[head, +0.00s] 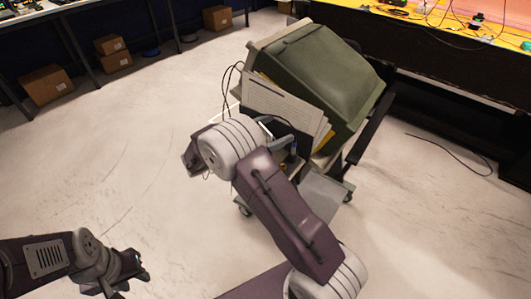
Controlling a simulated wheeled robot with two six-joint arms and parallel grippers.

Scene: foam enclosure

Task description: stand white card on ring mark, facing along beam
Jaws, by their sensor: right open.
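A white sheet with rows of faint print (280,105) leans among things on a cart, in front of a green bin; I cannot tell whether it is the white card. No ring mark or beam can be made out. My right arm reaches up over the cart, and its gripper (286,152) is open beside the sheet's lower part, largely hidden by my own wrist. I cannot tell whether it touches anything. My left gripper (138,277) hangs low at the bottom left, far from the cart; its fingers are too dark to read.
The green bin (325,75) lies tilted on the wheeled cart (322,194). Loose black cables stick up at the cart's left. A yellow-topped bench (425,25) stands behind at right. Cardboard boxes (45,85) lie under the left table. The floor at left is clear.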

